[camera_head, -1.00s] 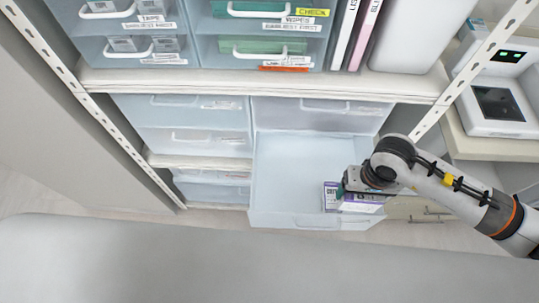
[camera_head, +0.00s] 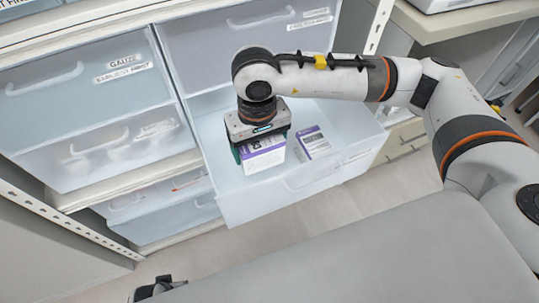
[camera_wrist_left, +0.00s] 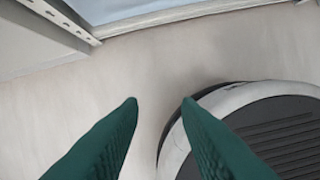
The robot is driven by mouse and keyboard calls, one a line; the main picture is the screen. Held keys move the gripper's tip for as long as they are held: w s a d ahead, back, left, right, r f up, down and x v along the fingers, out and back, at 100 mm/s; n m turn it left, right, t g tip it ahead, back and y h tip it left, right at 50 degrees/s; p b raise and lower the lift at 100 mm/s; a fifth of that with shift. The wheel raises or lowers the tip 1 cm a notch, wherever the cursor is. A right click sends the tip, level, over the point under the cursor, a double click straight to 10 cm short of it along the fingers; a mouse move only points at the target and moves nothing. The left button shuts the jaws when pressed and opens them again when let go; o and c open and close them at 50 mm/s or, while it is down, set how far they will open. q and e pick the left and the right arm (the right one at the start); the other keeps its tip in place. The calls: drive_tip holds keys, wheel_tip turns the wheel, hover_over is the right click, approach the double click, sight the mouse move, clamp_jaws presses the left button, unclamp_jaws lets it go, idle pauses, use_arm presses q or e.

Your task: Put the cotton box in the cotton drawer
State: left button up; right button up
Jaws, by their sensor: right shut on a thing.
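The open drawer (camera_head: 269,203) is translucent pale blue and pulled out; no label is readable on its front. My right gripper (camera_head: 262,144) points down over its left part and is shut on a white and purple cotton box (camera_head: 264,161). The held box is upright, at or just above the drawer floor; contact cannot be told. A second white and purple box (camera_head: 314,142) lies inside the drawer, to the right of the held one. My left gripper (camera_wrist_left: 160,101) is open and empty, its green fingers apart above the floor.
Closed drawers stand at the left, one labelled gauze (camera_head: 87,87). A metal shelf upright (camera_head: 65,222) is at the lower left. A counter (camera_head: 455,30) is at the upper right.

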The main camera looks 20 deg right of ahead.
wheel_tip(320, 180, down, 10)
drive_tip(key=shift+r+b, duration=0.25)
drive_tip(key=shift+b, duration=0.05)
use_arm(q)
drive_tip(key=r, duration=0.1)
drive_tip(key=w+r, duration=0.1)
drive_tip(key=shift+r, duration=0.4)
drive_tip(key=shift+s+f, duration=0.1)
use_arm(e)
drive_tip(key=shift+f, duration=0.1)
drive_tip(key=o, duration=0.9)
use_arm(q)
drive_tip(key=shift+r, duration=0.7)
drive_tip(key=shift+f, duration=0.1)
